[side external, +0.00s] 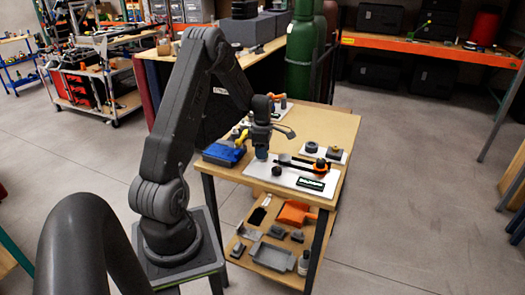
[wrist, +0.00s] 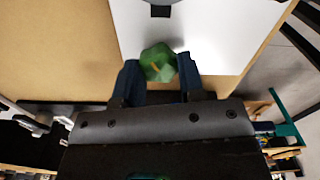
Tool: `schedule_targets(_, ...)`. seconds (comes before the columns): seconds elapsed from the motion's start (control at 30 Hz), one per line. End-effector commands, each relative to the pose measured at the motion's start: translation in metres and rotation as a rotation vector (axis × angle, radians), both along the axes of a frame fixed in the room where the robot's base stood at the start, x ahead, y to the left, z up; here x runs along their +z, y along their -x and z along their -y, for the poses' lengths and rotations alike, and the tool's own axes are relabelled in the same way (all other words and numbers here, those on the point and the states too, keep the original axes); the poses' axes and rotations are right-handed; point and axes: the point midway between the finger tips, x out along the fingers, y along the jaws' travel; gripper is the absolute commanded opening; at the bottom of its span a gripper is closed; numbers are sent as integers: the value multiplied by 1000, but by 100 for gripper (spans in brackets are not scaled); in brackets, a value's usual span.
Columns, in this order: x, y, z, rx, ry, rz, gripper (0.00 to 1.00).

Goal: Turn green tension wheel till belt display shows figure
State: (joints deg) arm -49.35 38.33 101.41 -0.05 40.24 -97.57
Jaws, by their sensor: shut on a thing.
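My gripper (wrist: 159,72) is shut on the green tension wheel (wrist: 158,62), with one blue finger on each side of it in the wrist view. In the side external view my gripper (side external: 262,153) points down at the left part of a white plate (side external: 262,171) on the cart top, and it hides the wheel. A belt unit with a black belt and an orange part (side external: 303,163) lies on the plate to the right. The belt display (side external: 310,184) is a small dark panel at the plate's front right; its figure is too small to read.
A blue box (side external: 223,154) stands left of the plate. A dark round knob (side external: 277,171) sits on the plate near my gripper. A second white plate with round parts (side external: 325,150) lies behind. Wooden cart top (side external: 335,125) is clear at the back right.

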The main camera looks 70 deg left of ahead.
Motion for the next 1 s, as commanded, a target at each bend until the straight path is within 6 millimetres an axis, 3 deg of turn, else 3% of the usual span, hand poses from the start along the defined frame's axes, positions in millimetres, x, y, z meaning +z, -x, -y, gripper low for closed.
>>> schedule_targets(0.1,0,0,0,0,0,0,13)
schedule_targets(0.47,0,0,0,-59,1,-1,13)
schedule_targets(1.0,0,-1,-1,-499,-1,-1,13)
